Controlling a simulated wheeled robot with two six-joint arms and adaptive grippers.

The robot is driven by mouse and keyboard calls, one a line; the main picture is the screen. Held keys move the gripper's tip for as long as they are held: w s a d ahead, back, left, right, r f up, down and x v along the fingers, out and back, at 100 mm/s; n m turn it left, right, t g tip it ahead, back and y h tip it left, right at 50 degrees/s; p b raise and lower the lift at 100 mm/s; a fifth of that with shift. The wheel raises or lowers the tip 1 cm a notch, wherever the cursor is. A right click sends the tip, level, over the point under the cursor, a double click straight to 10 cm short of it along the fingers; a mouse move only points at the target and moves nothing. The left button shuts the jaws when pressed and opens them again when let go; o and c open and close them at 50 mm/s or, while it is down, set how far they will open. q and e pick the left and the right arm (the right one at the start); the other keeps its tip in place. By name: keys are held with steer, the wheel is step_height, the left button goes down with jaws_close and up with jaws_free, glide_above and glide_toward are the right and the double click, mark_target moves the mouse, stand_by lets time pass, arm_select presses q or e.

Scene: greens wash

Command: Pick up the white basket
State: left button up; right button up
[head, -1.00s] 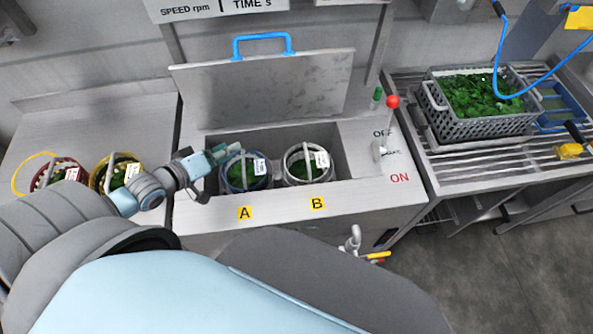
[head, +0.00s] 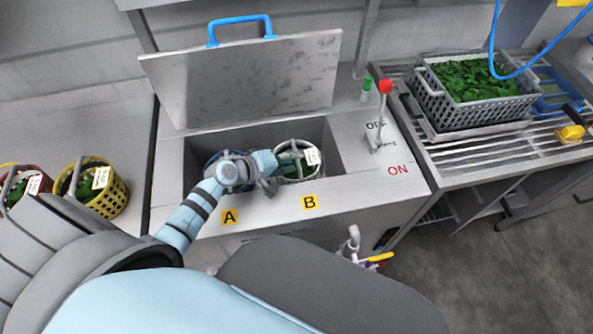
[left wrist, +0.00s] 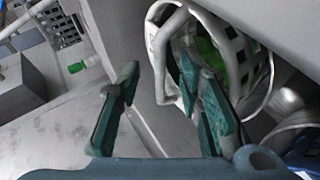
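The white basket (head: 312,172), with greens and a white label, sits in the open tub at position B. In the left wrist view its white holed wall and handle show at upper right (left wrist: 245,58). My left gripper (head: 287,160) reaches over the tub from the left, at the basket's left side near its handle. In the left wrist view the two green fingers (left wrist: 160,68) stand apart, with part of the white handle seen between and beyond them. I cannot tell whether they touch it. My right gripper is out of view.
A blue basket at A is mostly hidden by my left arm. Yellow (head: 112,197) and red (head: 38,182) baskets stand on the left counter. The raised lid (head: 245,80) stands behind the tub. A red-knobbed lever (head: 386,87) and a grey crate of greens (head: 470,110) are to the right.

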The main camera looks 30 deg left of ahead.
arm_select(q)
steer(key=shift+x, duration=0.95)
steer(key=shift+s, duration=0.15)
jaws_close()
steer(key=shift+r, duration=0.15)
